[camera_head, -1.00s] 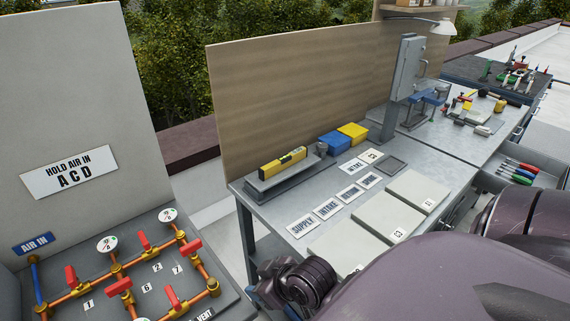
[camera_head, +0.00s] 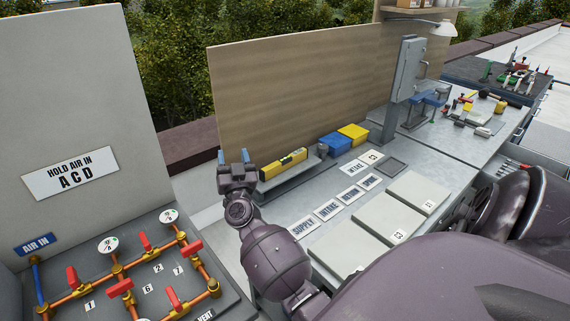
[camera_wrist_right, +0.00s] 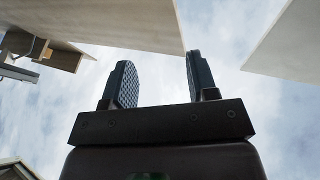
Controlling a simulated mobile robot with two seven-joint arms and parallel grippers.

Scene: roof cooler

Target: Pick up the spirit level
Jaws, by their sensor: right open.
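The yellow spirit level (camera_head: 284,163) with black parts lies on a grey stand (camera_head: 290,178) at the far left end of the workbench. My right gripper (camera_head: 233,156) is at the left end of the bench, just left of the spirit level, with its two fingers pointing up. Its fingers are apart and nothing is between them. In the right wrist view the open fingers (camera_wrist_right: 158,85) show against the sky. The gripper and wrist hide the stand's left end in the head view. My left gripper does not show.
A wooden backboard (camera_head: 300,100) rises behind the level. Blue (camera_head: 335,143) and yellow (camera_head: 354,132) boxes stand to its right. Label cards and grey pads (camera_head: 416,192) lie on the bench (camera_head: 300,215). A valve panel (camera_head: 130,290) stands at the left.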

